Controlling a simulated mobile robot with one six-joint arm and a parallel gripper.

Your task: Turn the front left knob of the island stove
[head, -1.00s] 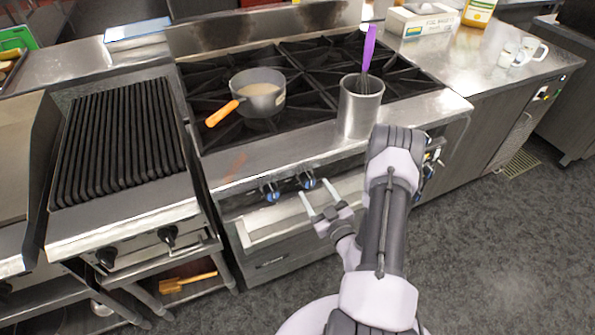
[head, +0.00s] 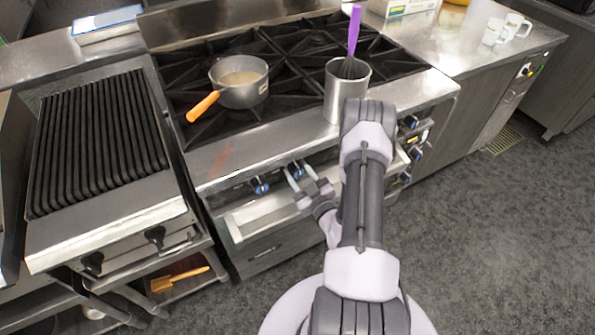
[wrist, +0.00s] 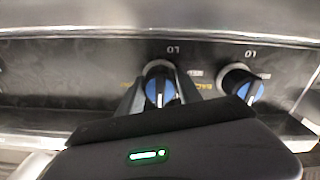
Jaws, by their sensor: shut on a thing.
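The island stove (head: 262,140) has blue-and-black knobs on its front panel. Two show left of my arm in the head view: a left one (head: 259,185) and a right one (head: 294,168). My gripper (head: 293,172) is at the right one of these. In the wrist view, my gripper's fingers stand on either side of a knob (wrist: 160,92) and are shut on it. A second knob (wrist: 242,86) is close to its right there, free of the fingers. More knobs (head: 411,123) show right of my arm. I cannot tell which burner the held knob serves.
A saucepan (head: 243,92) with an orange handle sits on the burners. A metal canister (head: 347,92) with a purple-handled whisk (head: 354,32) stands at the stove's front edge, near my arm. A grill (head: 97,140) is at left. The floor (head: 500,240) at right is clear.

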